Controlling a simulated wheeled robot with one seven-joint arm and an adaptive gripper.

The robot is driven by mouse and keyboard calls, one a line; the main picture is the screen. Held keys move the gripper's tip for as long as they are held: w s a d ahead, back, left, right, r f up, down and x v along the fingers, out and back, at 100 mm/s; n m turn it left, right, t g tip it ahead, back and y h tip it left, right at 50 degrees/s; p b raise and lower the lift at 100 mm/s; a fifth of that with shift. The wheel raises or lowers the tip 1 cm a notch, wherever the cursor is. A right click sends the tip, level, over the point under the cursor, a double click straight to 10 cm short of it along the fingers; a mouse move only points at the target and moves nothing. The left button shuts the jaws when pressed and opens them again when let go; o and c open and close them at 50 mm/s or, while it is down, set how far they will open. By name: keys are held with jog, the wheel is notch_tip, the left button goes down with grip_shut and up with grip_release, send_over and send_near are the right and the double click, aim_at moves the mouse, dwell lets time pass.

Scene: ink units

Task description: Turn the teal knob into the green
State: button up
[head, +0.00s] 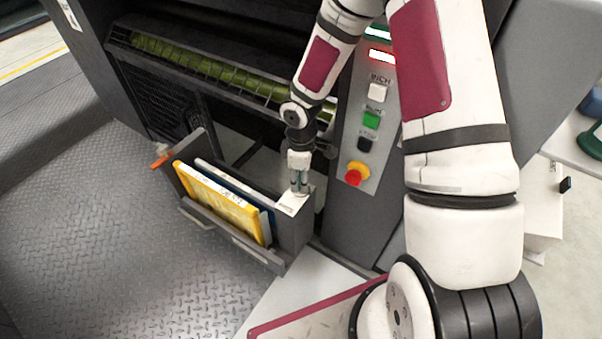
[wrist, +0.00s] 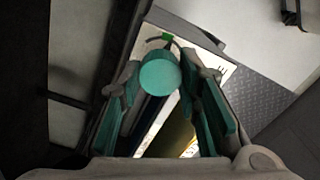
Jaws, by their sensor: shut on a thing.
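The teal knob (wrist: 160,75) shows in the wrist view as a round cap between my two teal-padded fingers. My gripper (head: 299,188) points down over a white plate (head: 290,205) on top of the grey box and is shut on the knob. In the wrist view, a small green patch (wrist: 167,37) lies on the white plate just beyond the knob, beside a thin dark arc. In the head view, my fingers hide most of the knob.
Left of the plate, an open grey holder (head: 235,238) contains a yellow folder (head: 215,198) and other upright sheets. A control panel (head: 352,195) with an emergency stop (head: 355,173) and several buttons stands close on the right. Machine rollers (head: 205,75) lie behind.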

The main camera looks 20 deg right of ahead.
jog(key=shift+n+p, duration=0.55)
jog(key=shift+n, duration=0.35)
jog(key=o, duration=1.1)
jog(key=shift+o, duration=0.2)
jog(key=shift+r, duration=0.1)
notch_tip(320, 180, up, 12)
